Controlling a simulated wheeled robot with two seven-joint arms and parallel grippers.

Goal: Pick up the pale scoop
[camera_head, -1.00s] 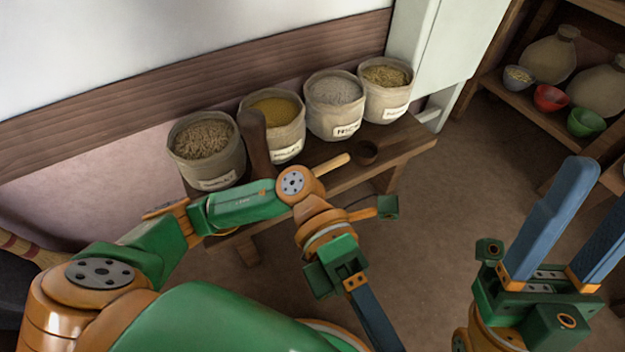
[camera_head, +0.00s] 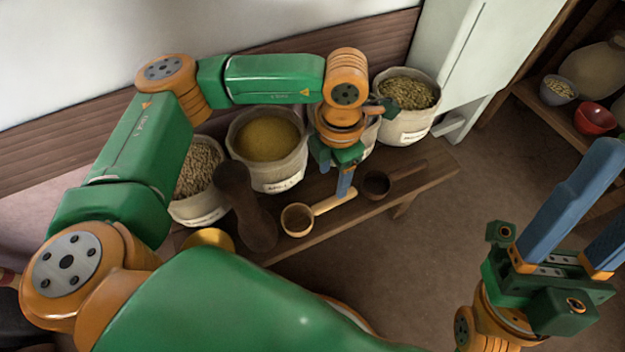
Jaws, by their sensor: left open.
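The pale scoop (camera_head: 297,220) lies on the dark wooden bench, its bowl toward the front edge and its light handle pointing up and right. My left gripper (camera_head: 344,192) reaches down from above, with its blue fingers at the handle. The fingers hide part of the handle, and I cannot tell whether they touch it. The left gripper is open. My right gripper (camera_head: 592,215) is at the lower right, far from the scoop, with its blue fingers apart and nothing visible between them.
A dark scoop (camera_head: 377,185) lies just right of the pale one. A dark brown upright object (camera_head: 245,205) stands to its left. Sacks of grain, including a yellow-filled one (camera_head: 268,145) and one at right (camera_head: 406,100), line the bench (camera_head: 330,222). Shelves with bowls stand at right.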

